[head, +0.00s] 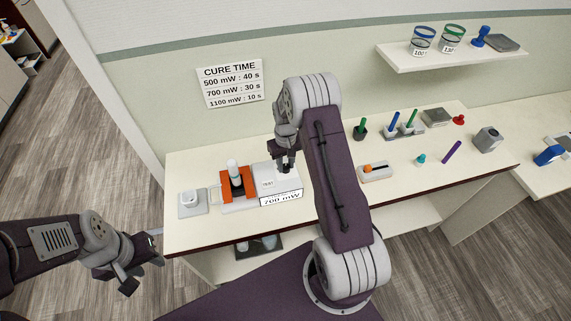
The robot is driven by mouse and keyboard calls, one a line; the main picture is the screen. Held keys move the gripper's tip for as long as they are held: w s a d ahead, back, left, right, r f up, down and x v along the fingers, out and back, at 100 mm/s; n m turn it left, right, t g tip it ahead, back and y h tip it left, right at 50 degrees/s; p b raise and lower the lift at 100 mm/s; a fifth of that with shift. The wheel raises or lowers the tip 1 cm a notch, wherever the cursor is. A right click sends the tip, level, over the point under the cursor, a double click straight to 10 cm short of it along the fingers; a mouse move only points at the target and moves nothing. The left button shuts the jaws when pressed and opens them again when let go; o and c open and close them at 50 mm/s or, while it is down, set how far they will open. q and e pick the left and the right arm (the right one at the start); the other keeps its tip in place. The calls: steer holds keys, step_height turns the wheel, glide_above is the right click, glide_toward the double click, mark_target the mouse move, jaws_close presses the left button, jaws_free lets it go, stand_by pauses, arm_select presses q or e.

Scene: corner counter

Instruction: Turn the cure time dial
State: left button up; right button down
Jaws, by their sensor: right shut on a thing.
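A white machine (256,198) stands on the counter, with a front label (281,198) reading "700 mW". A small display (267,184) on its top is too small to read surely. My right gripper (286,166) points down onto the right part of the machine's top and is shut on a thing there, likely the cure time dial. The gripper hides the dial, so its setting cannot be seen. My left gripper (146,264) is open and empty, off the counter's left end. The wall sign (232,83) reads: 500 mW 40 s, 700 mW 30 s, 1100 mW 10 s.
An orange holder (226,187) with a white cylinder (234,167) sits at the machine's left. A white dish on a plate (192,202) is farther left. Right of my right arm are an orange-marked device (375,171), pens and a grey box (488,139). A shelf (455,55) holds cups.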

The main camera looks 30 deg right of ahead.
mark_target(286, 166)
steer(key=shift+w+r, duration=0.1)
stand_by(0.3)
steer(key=c, duration=1.4)
jaws_free()
steer(key=o, duration=0.3)
steer(key=shift+r, duration=0.2)
step_height(286, 166, up, 9)
steer(key=b, duration=0.2)
steer(key=shift+f, duration=0.15)
